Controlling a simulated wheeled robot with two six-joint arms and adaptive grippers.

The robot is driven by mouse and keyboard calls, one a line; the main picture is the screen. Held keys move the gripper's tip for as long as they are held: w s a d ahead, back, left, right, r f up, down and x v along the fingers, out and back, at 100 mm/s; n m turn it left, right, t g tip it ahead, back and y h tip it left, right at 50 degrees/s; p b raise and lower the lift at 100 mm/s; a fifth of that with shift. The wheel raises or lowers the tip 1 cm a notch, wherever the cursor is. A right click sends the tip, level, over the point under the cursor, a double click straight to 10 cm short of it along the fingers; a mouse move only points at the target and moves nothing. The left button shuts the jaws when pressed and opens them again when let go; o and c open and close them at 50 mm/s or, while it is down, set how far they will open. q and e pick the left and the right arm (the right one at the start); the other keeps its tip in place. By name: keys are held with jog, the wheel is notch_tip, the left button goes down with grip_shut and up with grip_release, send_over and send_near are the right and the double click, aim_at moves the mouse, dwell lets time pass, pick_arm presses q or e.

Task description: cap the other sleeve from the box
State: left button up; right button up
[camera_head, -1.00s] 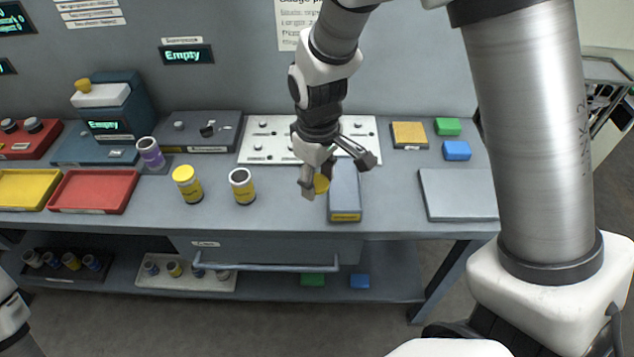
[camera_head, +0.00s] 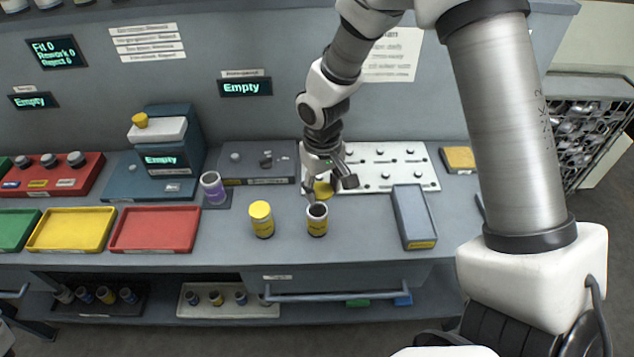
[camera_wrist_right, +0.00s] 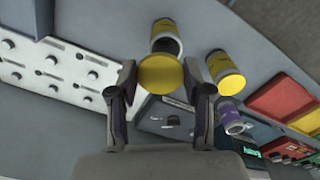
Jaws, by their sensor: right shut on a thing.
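My right gripper (camera_head: 328,186) is shut on a yellow cap (camera_head: 322,190), which also shows between the fingers in the right wrist view (camera_wrist_right: 160,75). An open sleeve with a yellow band (camera_head: 317,226) stands upright on the bench, its dark mouth showing. The cap is above and just behind that mouth in the head view, apart from it as far as I can tell. The cap partly covers the sleeve (camera_wrist_right: 166,31) in the wrist view. Another yellow-banded sleeve (camera_head: 262,225) stands to the left with a yellow cap on. The grey box (camera_head: 414,217) with a yellow label lies to the right.
A purple-banded open sleeve (camera_head: 214,190) stands farther left, near red (camera_head: 155,246) and yellow (camera_head: 72,246) trays. A white panel with knobs (camera_head: 400,160) lies behind the gripper. A dark grey fixture (camera_head: 258,180) is behind the sleeves. Bench between sleeve and box is clear.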

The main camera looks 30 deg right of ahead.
aim_at(318, 205)
jog(key=shift+w+a+f+b, duration=0.3)
jog(key=shift+f+b, duration=0.15)
jog(key=shift+f, duration=0.15)
jog(key=shift+w+a+f+b, duration=0.3)
jog(key=shift+f+b, duration=0.1)
jog(key=shift+f, duration=0.5)
jog(key=shift+s+d+f+b, duration=0.3)
jog(key=shift+f+b, duration=0.25)
jog(key=shift+b, duration=0.25)
jog(key=shift+f, duration=0.3)
jog(key=shift+w+a+f+b, duration=0.1)
jog(key=shift+f+b, duration=0.5)
jog(key=shift+f, duration=0.05)
pick_arm(q)
jog(key=f, duration=0.5)
jog(key=shift+w+a+f, duration=0.2)
jog(key=shift+w+a, duration=0.05)
jog(key=shift+w, duration=0.05)
